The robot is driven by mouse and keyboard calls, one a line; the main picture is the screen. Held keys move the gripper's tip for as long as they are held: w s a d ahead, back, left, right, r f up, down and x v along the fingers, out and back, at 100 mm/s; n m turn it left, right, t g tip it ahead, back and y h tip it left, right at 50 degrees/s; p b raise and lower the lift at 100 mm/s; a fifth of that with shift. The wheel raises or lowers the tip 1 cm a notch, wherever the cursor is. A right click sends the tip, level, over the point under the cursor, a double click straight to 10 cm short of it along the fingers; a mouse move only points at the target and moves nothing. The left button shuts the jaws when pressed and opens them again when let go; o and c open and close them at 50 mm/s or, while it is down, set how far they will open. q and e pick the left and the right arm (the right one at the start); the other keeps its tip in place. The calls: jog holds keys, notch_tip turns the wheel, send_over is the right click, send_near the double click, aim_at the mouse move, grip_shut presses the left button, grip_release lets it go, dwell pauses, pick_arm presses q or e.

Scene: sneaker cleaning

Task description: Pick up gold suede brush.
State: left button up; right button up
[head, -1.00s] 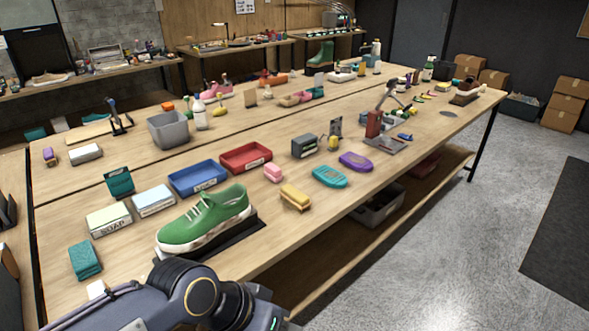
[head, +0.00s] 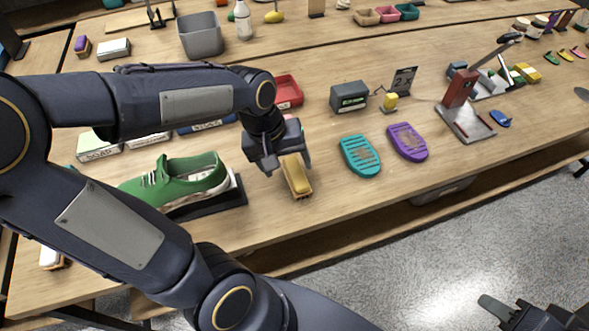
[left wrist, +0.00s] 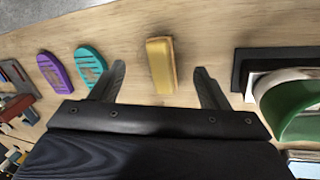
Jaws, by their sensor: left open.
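The gold suede brush (head: 297,178), a yellow block with a lighter base, lies on the wooden table near its front edge. My left gripper (head: 282,160) is open just above it, pointing down and covering its far end. In the left wrist view the brush (left wrist: 160,65) lies between the two spread fingers (left wrist: 160,75), with a gap on both sides; I see no contact. My right gripper (head: 532,312) is partly in view at the bottom right, away from the table. Whether its jaws are open is unclear.
A green sneaker (head: 187,179) on a dark stand is left of the brush. Teal (head: 360,156) and purple (head: 407,142) shoe-shaped pads lie to its right. A red tray (head: 287,92) and a grey box (head: 349,97) stand behind. Bare tabletop surrounds the brush's front and right.

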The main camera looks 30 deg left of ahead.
aim_at(296, 172)
pick_arm(q)
jog(key=w+f+n, duration=0.1)
jog(key=w, duration=0.1)
jog(key=w+f+g+y+p, duration=0.1)
jog(key=w, duration=0.1)
jog(key=w+f+n+g+y, duration=0.1)
jog(key=w, duration=0.1)
jog(key=shift+a+f+n, duration=0.2)
jog(key=shift+f+n, duration=0.1)
jog(key=shift+f, duration=0.1)
jog(key=shift+w+f, duration=0.15)
jog(key=shift+f, duration=0.2)
jog(key=f, duration=0.2)
jog(key=f+p, duration=0.1)
jog(key=f, duration=0.4)
jog(key=shift+a+f, duration=0.2)
jog(key=shift+a, duration=0.2)
jog(key=c, duration=1.1)
jog(key=shift+r, duration=0.1)
